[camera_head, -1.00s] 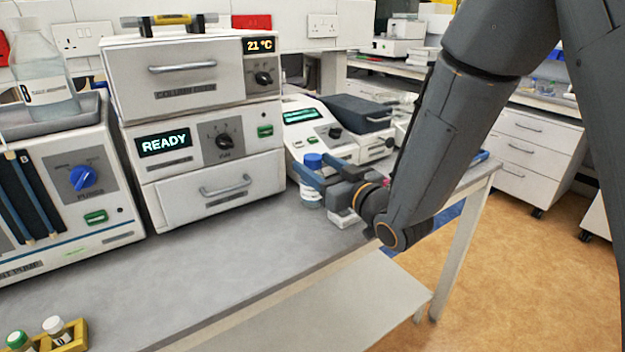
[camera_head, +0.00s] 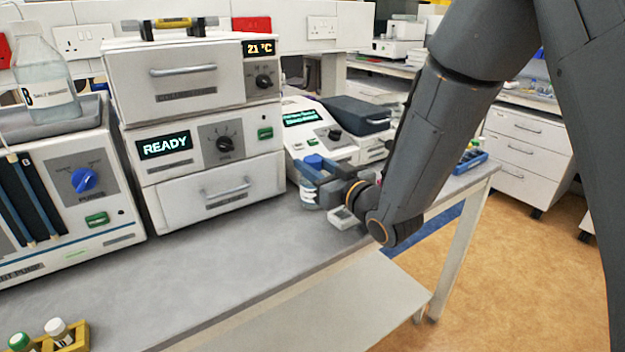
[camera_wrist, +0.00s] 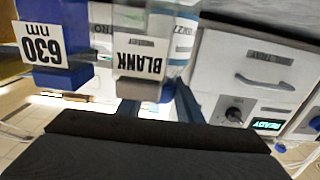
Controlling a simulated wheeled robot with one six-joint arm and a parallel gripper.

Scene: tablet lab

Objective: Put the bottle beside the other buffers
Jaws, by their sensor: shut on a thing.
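A small clear bottle with a blue cap (camera_head: 313,160) stands upright at the bench's back right, beside the drawer unit. My gripper (camera_head: 318,180) is shut on this bottle from the right. Whether its base touches the bench is unclear. In the wrist view, which is upside down, the bottle (camera_wrist: 180,50) is partly hidden behind a tag reading BLANK. A large clear bottle (camera_head: 45,75) labelled B, its smaller text blurred, stands in a grey tray (camera_head: 55,128) on top of the pump at far left.
The drawer unit (camera_head: 215,195) with a READY display stands between pump and gripper. A small white box (camera_head: 342,218) lies close below my gripper. An instrument (camera_head: 310,125) is behind the held bottle. A blue rack (camera_head: 470,160) sits to the right. The front bench is clear beyond a yellow vial rack (camera_head: 75,338).

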